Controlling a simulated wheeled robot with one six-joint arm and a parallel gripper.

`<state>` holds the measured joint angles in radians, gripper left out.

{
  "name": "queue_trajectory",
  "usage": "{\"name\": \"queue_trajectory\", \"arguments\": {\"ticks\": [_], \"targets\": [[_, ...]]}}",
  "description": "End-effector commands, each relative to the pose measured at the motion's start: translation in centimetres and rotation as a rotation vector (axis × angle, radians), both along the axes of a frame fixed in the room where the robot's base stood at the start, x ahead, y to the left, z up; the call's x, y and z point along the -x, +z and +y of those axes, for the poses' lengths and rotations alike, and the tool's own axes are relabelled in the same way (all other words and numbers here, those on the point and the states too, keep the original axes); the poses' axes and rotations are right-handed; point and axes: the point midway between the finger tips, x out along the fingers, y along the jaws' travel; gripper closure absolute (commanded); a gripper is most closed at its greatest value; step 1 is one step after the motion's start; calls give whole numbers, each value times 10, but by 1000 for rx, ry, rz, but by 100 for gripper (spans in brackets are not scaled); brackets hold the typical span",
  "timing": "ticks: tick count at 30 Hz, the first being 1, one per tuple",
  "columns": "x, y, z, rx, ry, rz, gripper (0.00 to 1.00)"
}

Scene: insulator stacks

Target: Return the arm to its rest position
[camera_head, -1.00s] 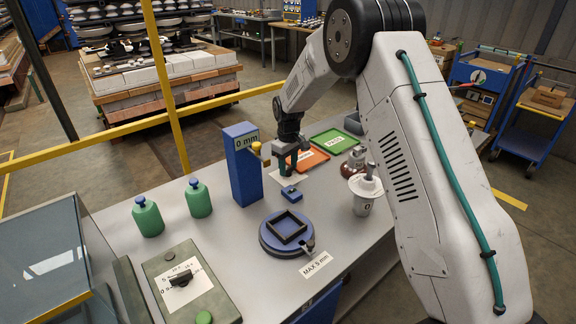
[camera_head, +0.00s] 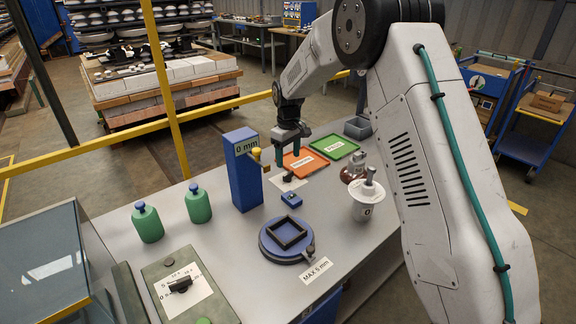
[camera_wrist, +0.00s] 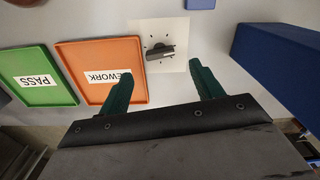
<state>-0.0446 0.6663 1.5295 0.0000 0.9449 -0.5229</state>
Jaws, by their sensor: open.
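My gripper (camera_head: 290,153) is at the end of my arm, above the table (camera_head: 335,240) near its back edge. Its two green fingers are apart and empty; they also show in the wrist view (camera_wrist: 163,88). A small dark part (camera_wrist: 160,51) on a white marked sheet (camera_wrist: 170,28) lies beyond the fingertips in the wrist view. In the head view that part stands just below and right of the fingers. The arm is bent, with its forearm reaching over the table.
A blue post (camera_head: 243,170) marked 0 mm stands left of the gripper. The orange REWORK tray (camera_head: 318,166) and green PASS tray (camera_head: 350,148) lie to its right. A yellow rail (camera_head: 200,110) runs behind.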

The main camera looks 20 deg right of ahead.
Motion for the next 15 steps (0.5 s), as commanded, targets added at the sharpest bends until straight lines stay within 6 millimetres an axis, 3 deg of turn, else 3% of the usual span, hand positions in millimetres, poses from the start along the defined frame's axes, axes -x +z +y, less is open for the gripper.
{"name": "queue_trajectory", "arguments": {"ticks": [5,15], "targets": [[0,15,0,0,0,0,35],[0,16,0,1,-6,1,35]]}}
